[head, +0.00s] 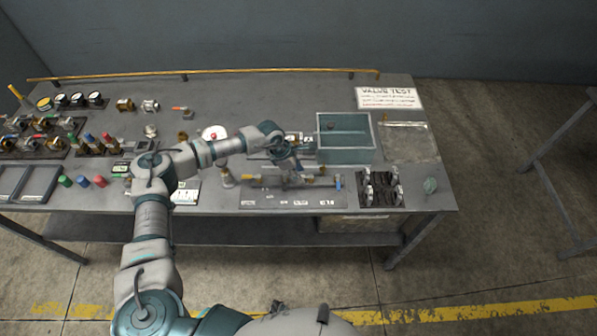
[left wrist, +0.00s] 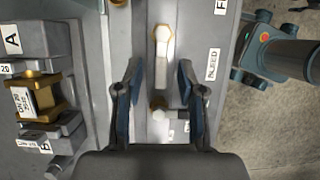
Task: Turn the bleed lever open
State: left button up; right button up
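The bleed lever (left wrist: 161,62) is a pale grey handle over a brass hex fitting in the left wrist view. A BLEED label (left wrist: 212,65) is on the plate to its right. My left gripper (left wrist: 159,68) is open, one blue-padded finger on each side of the lever, with a visible gap on both sides. In the head view my left gripper (head: 296,166) hangs over the test rig plate (head: 290,198) on the bench. The lever cannot be made out there behind the gripper and pipework. My right gripper is not in view.
A brass valve (left wrist: 40,97) sits between blocks marked A and B, left of the gripper. A teal bin (head: 345,152) stands behind the rig, and a black holder (head: 380,190) is to its right. Several valves and coloured caps cover the bench's left side.

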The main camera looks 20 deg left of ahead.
pick_arm(q)
grip_shut()
